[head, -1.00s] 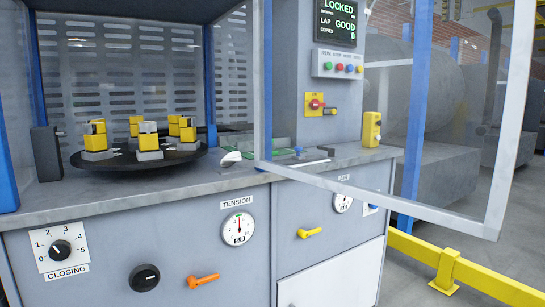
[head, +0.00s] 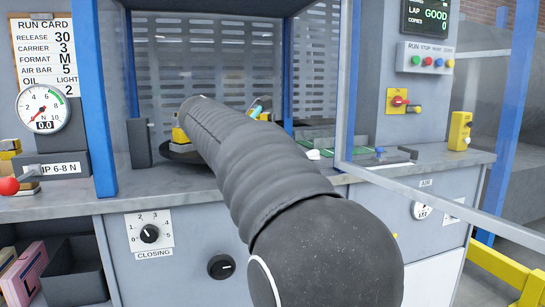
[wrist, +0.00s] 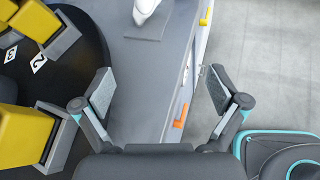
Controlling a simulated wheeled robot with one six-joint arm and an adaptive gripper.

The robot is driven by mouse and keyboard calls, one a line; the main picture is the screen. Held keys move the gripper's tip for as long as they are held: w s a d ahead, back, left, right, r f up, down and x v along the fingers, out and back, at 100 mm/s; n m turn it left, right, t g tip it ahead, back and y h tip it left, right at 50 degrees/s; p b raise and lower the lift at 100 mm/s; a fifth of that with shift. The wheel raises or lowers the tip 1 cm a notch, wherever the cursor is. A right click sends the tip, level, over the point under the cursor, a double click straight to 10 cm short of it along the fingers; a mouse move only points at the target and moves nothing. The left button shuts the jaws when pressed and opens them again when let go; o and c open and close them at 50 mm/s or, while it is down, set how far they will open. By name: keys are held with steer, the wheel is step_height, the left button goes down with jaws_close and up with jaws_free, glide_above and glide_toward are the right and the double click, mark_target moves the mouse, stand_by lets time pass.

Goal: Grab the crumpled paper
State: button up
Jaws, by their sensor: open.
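A small white piece (head: 313,154), which may be the crumpled paper, lies on the grey worktop right of my arm in the head view. In the wrist view a white piece (wrist: 144,8) sits at the top edge, partly cut off, so I cannot tell for sure that it is paper. My gripper (wrist: 163,85) is open and empty, its fingers spread above the worktop's front edge. The white piece is beyond the fingertips, apart from them. In the head view my arm hides most of the gripper.
A black round turntable (wrist: 92,22) with yellow-and-grey blocks (wrist: 28,135) lies close on the left. An orange handle (wrist: 180,112) sticks out from the cabinet front. A clear guard door with a light frame (head: 347,80) stands open on the right. Blue posts (head: 90,95) flank the opening.

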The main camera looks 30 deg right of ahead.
mark_target(309, 151)
steer(key=shift+n+g+h, duration=0.5)
steer(key=shift+n+h, duration=0.2)
steer(key=w+d+r, duration=0.2)
steer(key=shift+w+d+r, duration=0.1)
steer(key=shift+w+r, duration=0.1)
steer(key=shift+r, duration=0.2)
steer(key=shift+d, duration=0.35)
steer(key=x, duration=0.7)
steer(key=shift+d+f, duration=0.1)
steer(key=shift+d, duration=0.15)
steer(key=shift+w+x, duration=0.15)
steer(key=shift+x, duration=1.25)
steer(key=shift+w+x, duration=0.15)
steer(key=shift+x, duration=1.25)
steer(key=c, duration=1.3)
